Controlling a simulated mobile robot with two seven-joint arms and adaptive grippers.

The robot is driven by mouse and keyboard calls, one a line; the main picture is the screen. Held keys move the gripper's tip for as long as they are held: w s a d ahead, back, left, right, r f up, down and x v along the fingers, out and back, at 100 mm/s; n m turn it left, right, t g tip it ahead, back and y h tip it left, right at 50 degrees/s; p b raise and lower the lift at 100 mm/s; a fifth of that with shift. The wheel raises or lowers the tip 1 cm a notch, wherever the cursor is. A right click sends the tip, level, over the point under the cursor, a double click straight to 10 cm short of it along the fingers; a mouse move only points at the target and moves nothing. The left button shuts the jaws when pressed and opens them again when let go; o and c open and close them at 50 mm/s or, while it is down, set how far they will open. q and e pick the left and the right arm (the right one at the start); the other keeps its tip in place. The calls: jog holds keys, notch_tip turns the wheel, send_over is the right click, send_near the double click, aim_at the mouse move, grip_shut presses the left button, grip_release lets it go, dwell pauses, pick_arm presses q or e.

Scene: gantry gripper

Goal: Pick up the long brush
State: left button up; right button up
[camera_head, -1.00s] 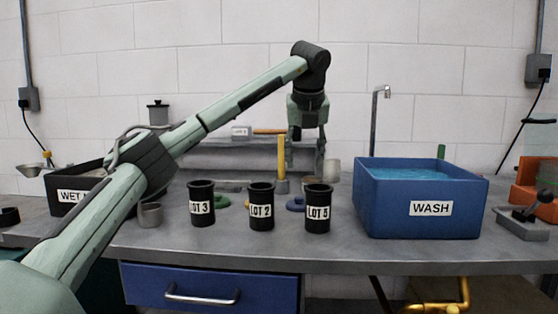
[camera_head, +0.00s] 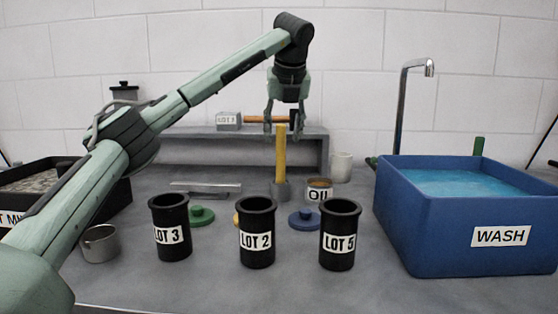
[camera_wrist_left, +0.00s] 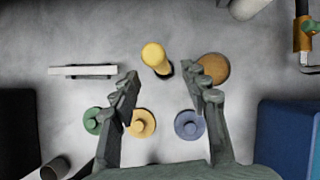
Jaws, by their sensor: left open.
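A tall yellow handle (camera_head: 281,152) stands upright on the bench with its lower end at a small grey holder or head (camera_head: 281,189). It may be the long brush; its bristles cannot be made out. My left gripper (camera_head: 286,116) points down from above, open, near the handle's top. In the left wrist view the yellow handle (camera_wrist_left: 156,58) shows end-on, ahead of and between the spread fingertips of the gripper (camera_wrist_left: 163,84), with nothing held. An orange-brown handle (camera_head: 262,119) lies on the grey shelf behind. My right gripper is out of view.
Black pots labelled LOT 3 (camera_head: 170,228), LOT 2 (camera_head: 257,235) and LOT 5 (camera_head: 339,237) stand in front. An OIL tin (camera_head: 318,188) is close to the handle's right. A blue WASH tub (camera_head: 440,235) fills the right. Coloured lids, including a blue one (camera_head: 305,219), lie between.

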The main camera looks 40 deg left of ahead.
aim_at(281, 147)
pick_arm(q)
jog(key=shift+w+a+f, duration=0.15)
jog(key=shift+f, duration=0.35)
jog(key=x, duration=0.5)
jog(key=shift+f+p, duration=0.3)
jog(key=shift+p, duration=0.1)
jog(key=shift+w+a+f, duration=0.1)
jog(key=shift+f, duration=0.2)
grip_shut()
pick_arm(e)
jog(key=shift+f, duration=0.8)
